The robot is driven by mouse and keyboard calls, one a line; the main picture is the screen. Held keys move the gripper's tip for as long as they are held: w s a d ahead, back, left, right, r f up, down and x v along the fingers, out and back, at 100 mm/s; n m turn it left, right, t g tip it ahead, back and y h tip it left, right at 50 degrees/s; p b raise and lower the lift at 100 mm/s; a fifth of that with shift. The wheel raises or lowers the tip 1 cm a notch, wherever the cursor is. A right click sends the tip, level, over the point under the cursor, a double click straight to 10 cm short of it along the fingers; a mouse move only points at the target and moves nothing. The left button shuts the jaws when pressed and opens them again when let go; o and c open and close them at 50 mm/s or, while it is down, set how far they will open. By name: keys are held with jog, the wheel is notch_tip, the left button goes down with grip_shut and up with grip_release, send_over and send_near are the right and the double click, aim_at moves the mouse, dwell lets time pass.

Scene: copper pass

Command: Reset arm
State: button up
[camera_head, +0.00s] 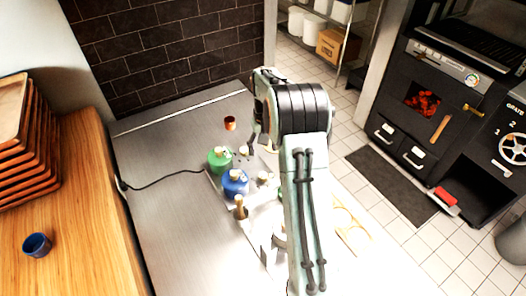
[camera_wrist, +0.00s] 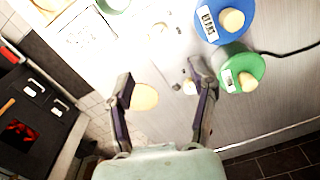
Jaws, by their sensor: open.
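My gripper (camera_wrist: 160,80) is open in the wrist view, its two dark fingers spread apart over the steel counter. Neither is clearly gripped. In the head view my arm reaches over the counter (camera_head: 165,225), and its bent wrist partly hides the gripper. A green canister (camera_head: 220,160) and a blue canister (camera_head: 235,183) stand left of the arm; the wrist view also shows the blue one (camera_wrist: 210,27) and the green one (camera_wrist: 232,75).
A copper cup (camera_head: 230,123) stands behind the canisters, and a brown-topped bottle (camera_head: 240,208) in front. A black cable crosses the counter's left. Stacked trays (camera_head: 28,150) and a dark blue cup (camera_head: 37,244) sit on the wooden top. A black oven (camera_head: 425,110) stands right. The counter's left front is clear.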

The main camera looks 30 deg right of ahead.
dwell(0.3)
jog(key=w+a+r+n+t, duration=0.2)
jog(key=a+r, duration=0.4)
jog(key=r, duration=0.5)
jog(key=s+a+r+n+t, duration=0.1)
jog(key=s+a+r, duration=0.5)
jog(key=s+r, duration=0.1)
jog(key=s+a+n, duration=0.1)
jog(key=s+a, duration=0.4)
jog(key=s, duration=0.5)
jog(key=s+a+f+g, duration=0.1)
jog(key=s+f, duration=0.3)
jog(key=s, duration=0.3)
jog(key=s+a+f+g, duration=0.1)
jog(key=s+f+g, duration=0.1)
jog(key=s, duration=0.6)
jog(key=shift+a+f+y, duration=0.4)
jog(key=shift+f, duration=0.5)
jog(key=shift+w, duration=0.1)
